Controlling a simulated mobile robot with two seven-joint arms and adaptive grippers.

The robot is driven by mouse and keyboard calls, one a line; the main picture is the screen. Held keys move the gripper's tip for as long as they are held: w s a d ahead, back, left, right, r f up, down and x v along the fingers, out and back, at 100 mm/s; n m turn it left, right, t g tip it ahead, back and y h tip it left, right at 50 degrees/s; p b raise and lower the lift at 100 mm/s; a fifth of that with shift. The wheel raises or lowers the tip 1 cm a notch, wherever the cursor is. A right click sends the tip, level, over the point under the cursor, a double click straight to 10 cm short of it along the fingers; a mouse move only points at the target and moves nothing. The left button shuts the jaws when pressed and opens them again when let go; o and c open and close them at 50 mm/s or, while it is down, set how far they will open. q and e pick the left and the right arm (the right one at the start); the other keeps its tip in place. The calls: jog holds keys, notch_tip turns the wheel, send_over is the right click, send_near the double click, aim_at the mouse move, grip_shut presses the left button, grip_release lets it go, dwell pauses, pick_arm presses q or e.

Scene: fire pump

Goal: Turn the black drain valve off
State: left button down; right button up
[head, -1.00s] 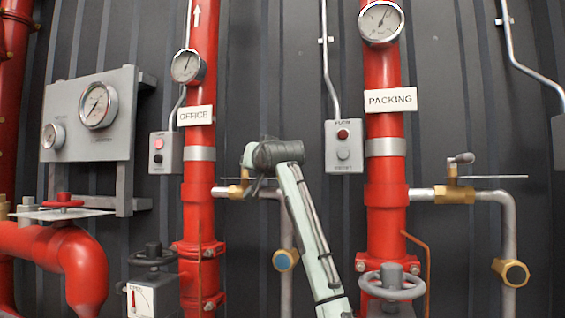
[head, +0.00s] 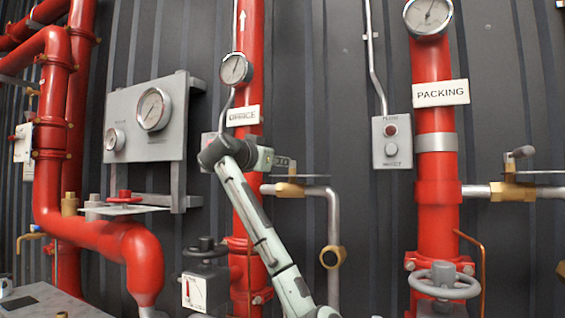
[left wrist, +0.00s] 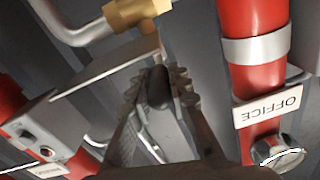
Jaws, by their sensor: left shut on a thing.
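The drain valve beside the OFFICE pipe has a brass body (head: 290,189) on a side pipe; the body also shows at the top of the left wrist view (left wrist: 137,12). Its black handle (left wrist: 159,88) lies between the fingers of my left gripper (left wrist: 160,92), which is shut on it. In the head view my left gripper (head: 283,162) is just above the brass body, its wrist in front of the OFFICE pipe. The handle is mostly hidden there by the gripper. My right gripper is not in view.
The red OFFICE pipe (head: 248,212) stands close behind my left arm. A thin flat plate (left wrist: 105,72) lies beside the gripper. A similar brass valve (head: 512,192) is by the PACKING pipe. A black handwheel (head: 206,248) is low, left of my forearm.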

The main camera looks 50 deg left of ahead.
pick_arm(q)
jog(key=shift+a+h, duration=0.15)
jog(key=shift+h, duration=0.15)
jog(key=c, duration=1.4)
grip_release()
jog(key=shift+f, duration=0.1)
jog(key=shift+s, duration=0.15)
jog(key=v, duration=1.2)
jog(key=shift+f, duration=0.1)
